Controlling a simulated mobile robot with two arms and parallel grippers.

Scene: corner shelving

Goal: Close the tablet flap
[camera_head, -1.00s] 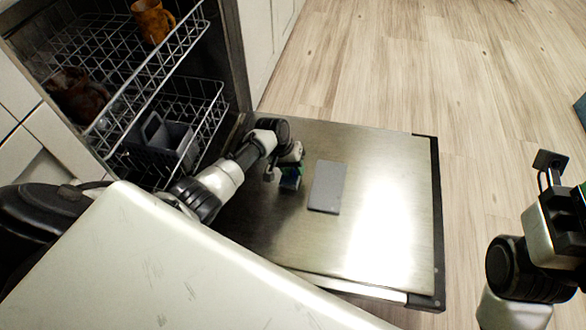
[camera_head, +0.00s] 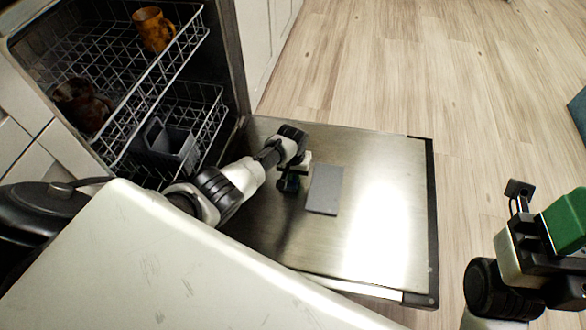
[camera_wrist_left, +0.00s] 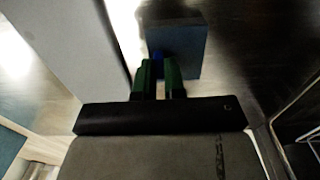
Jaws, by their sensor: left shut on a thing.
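The flap appears as a flat grey panel (camera_head: 324,190) over the inner face of the lowered dishwasher door. In the left wrist view a large grey panel (camera_wrist_left: 70,45), which looks like this flap, stands close along the left side. My left gripper (camera_head: 291,181) is low over the door, just left of the flap. A dark blue square (camera_wrist_left: 185,45) lies just beyond the fingertips. My right gripper (camera_head: 560,225) is at the right edge, partly cut off, its jaws unclear.
The dishwasher door (camera_head: 385,200) lies open. Wire racks (camera_head: 150,75) inside hold an orange mug (camera_head: 152,28), brown dishware (camera_head: 82,105) and a grey basket (camera_head: 165,145). A white surface (camera_head: 150,260) fills the lower left. Wooden floor (camera_head: 430,70) beyond the door is clear.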

